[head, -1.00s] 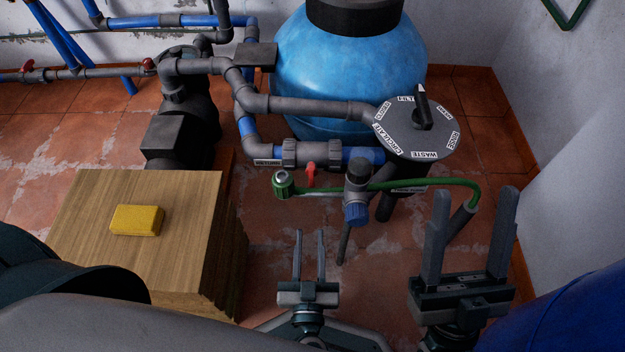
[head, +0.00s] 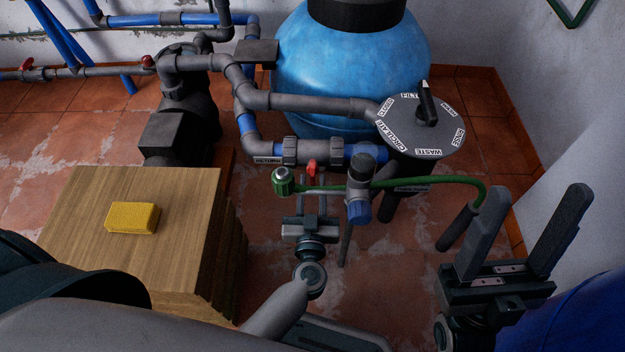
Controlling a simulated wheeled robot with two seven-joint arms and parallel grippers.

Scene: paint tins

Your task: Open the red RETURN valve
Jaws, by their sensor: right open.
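The red valve handle (head: 312,169) hangs below the grey valve body on the horizontal return pipe (head: 350,152), in front of the blue tank. A small white label (head: 267,160) is on the pipe's left end, too small to read surely. My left gripper (head: 311,186) is just below and in front of the red handle, its two fingers apart and pointing toward it. The green hose and its grey fitting pass by the fingertips and partly hide them. I cannot tell whether the fingers touch the handle. My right gripper (head: 530,210) is open and empty at the right.
A selector valve (head: 422,125) stands at right. A wooden block (head: 180,250) with a yellow sponge (head: 132,218) is at left. Another red handle (head: 149,62) is farther back.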

